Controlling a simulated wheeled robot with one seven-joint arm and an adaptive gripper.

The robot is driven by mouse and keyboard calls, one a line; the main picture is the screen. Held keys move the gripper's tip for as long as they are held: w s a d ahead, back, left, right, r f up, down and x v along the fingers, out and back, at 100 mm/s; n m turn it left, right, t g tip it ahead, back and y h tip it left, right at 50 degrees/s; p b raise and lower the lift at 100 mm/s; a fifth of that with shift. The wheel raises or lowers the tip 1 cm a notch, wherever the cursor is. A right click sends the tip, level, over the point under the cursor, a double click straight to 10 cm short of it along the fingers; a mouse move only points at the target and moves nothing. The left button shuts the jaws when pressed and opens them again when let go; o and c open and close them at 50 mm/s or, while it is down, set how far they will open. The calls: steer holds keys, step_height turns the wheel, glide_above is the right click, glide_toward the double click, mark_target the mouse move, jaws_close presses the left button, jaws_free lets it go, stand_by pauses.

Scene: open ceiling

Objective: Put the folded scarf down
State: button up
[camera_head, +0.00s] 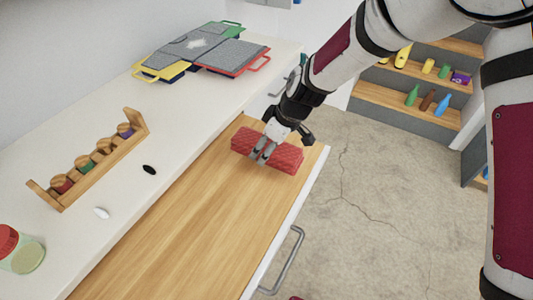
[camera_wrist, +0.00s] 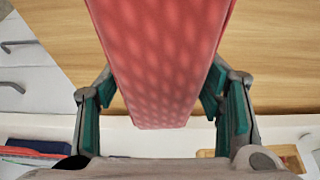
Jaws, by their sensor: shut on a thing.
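The folded scarf (camera_head: 288,157) is a long red patterned bundle at the far end of the open drawer (camera_head: 190,225) with a wooden bottom. My gripper (camera_head: 263,158) comes down on it from above and is shut on it near its middle. In the wrist view the scarf (camera_wrist: 165,65) runs between the two teal-padded fingers (camera_wrist: 160,110). I cannot tell whether the scarf's underside touches the wood or hangs just above it.
The white counter (camera_head: 120,225) holds a wooden rack (camera_head: 95,165), a jar (camera_head: 20,250), small black and white items and several coloured-rim boards (camera_head: 200,50). The drawer's front has a metal handle (camera_head: 285,262). The near drawer bottom is clear. Shelves (camera_head: 415,95) stand beyond.

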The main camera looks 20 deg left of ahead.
steer(key=shift+f, duration=1.7)
steer(key=shift+f, duration=0.2)
steer(key=o, duration=1.2)
steer(key=shift+r, duration=0.1)
steer(key=v, duration=1.2)
steer(key=shift+r, duration=0.15)
